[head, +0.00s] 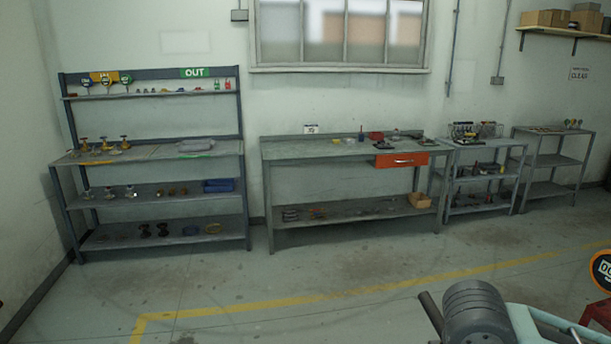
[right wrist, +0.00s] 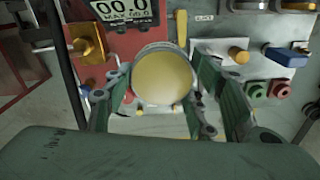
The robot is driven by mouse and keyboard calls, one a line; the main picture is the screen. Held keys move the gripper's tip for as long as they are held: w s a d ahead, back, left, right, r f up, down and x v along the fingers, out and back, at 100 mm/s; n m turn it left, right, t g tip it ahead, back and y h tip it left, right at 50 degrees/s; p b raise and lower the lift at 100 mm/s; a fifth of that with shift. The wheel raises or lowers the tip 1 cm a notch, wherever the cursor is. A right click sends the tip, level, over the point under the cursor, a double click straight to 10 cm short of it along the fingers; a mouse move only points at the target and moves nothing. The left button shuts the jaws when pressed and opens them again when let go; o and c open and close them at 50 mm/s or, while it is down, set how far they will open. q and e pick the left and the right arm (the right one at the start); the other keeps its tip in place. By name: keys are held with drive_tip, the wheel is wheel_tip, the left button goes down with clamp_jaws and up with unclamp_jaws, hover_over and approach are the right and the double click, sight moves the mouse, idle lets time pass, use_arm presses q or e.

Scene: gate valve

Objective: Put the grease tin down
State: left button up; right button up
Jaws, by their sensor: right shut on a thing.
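In the right wrist view the grease tin (right wrist: 164,80) is a round tin with a pale yellow face turned toward the camera and a grey rim. My right gripper (right wrist: 158,92) is shut on it, with a green finger on each side. A pale surface shows behind and below the tin; I cannot tell whether the tin touches it. I cannot make out the tin or either gripper in the head view. My left gripper is out of view.
The wrist view shows a red panel with a digital display (right wrist: 123,12), a brass fitting (right wrist: 88,42), a yellow handle (right wrist: 181,27) and a blue handle (right wrist: 286,57) close around the tin. The head view shows a long workbench (head: 290,152), shelves (head: 160,188) and open floor.

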wheel_tip(320, 180, down, 3)
drive_tip(key=shift+f+b, duration=0.15)
drive_tip(key=shift+b, duration=1)
drive_tip(key=shift+r+p, duration=3.55)
drive_tip(key=shift+r, duration=0.1)
wheel_tip(320, 180, down, 8)
drive_tip(key=b, duration=0.7)
drive_tip(key=shift+r, duration=0.25)
drive_tip(key=shift+r, duration=0.1)
